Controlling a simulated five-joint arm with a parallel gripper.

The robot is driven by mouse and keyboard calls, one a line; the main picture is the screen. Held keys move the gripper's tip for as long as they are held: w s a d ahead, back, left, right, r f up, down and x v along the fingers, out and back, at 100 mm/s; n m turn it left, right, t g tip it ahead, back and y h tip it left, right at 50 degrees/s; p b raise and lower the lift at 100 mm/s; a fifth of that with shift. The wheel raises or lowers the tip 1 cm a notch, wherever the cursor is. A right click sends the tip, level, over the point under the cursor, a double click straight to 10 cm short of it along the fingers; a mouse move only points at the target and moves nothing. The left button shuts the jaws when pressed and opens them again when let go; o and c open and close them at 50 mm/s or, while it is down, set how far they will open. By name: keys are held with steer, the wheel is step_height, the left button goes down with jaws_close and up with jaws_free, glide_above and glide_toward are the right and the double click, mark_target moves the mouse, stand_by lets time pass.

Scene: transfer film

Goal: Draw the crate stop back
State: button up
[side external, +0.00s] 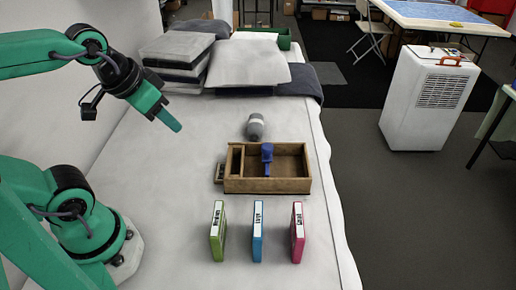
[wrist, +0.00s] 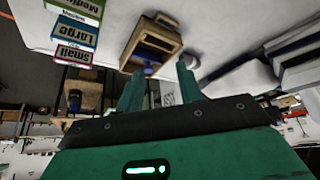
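The open wooden crate (side external: 285,186) stands on the white-covered surface; a divider sets off a narrow compartment at its left. A blue piece (side external: 267,153), which I take for the crate stop, stands upright inside near the crate's middle. In the wrist view the crate (wrist: 133,38) is at the top centre, with a blue part (wrist: 150,69) at its lower edge. My gripper (side external: 176,126) is raised to the left of the crate, apart from it. The wrist view shows my gripper's two fingers (wrist: 160,86) apart with nothing between them.
Green (side external: 217,231), blue (side external: 258,231) and pink (side external: 297,232) labelled boxes stand in front of the crate. A grey cylinder (side external: 255,127) lies just behind it. Pillows (side external: 247,63) and folded cushions (side external: 178,54) fill the back.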

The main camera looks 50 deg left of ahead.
steer(key=o, duration=0.3)
steer(key=shift+o, duration=0.2)
steer(key=m+g, duration=0.4)
steer(key=g, duration=0.1)
glide_above(268, 146)
steer(key=f, duration=0.7)
steer(key=shift+s+a+f, duration=0.2)
steer(key=shift+s, duration=0.2)
steer(key=shift+w+d+f+g, duration=0.15)
steer(key=shift+w+f+g, duration=0.15)
steer(key=shift+w+f, duration=0.1)
steer(key=shift+f, duration=3.9)
